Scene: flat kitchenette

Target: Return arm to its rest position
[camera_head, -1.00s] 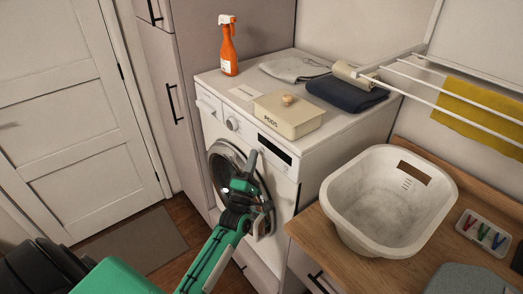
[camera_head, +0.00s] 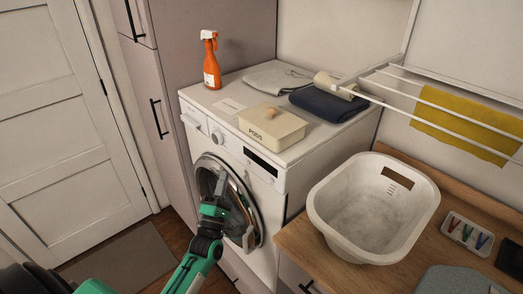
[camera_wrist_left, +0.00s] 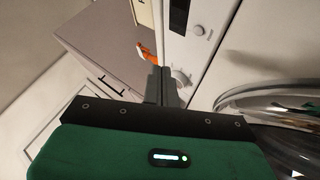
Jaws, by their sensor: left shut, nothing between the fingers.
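My left arm, green and black, reaches in from the bottom of the head view. Its left gripper (camera_head: 219,186) is in front of the washing machine's round door (camera_head: 250,190). The gripper is shut and empty. In the left wrist view the two dark fingers (camera_wrist_left: 161,85) lie side by side, with the machine's front panel (camera_wrist_left: 190,35) behind them. The chrome door rim (camera_wrist_left: 270,95) shows at the right of that view. I cannot tell from the head view whether the gripper touches the door. My right gripper is not in view.
The washing machine (camera_head: 300,165) carries an orange spray bottle (camera_head: 211,62), a pods box (camera_head: 272,126) and folded cloths (camera_head: 333,102). A white basket (camera_head: 330,222) stands on the wooden counter (camera_head: 300,245) at right. A drying rack with a yellow cloth (camera_head: 465,125) hangs above. Floor lies left.

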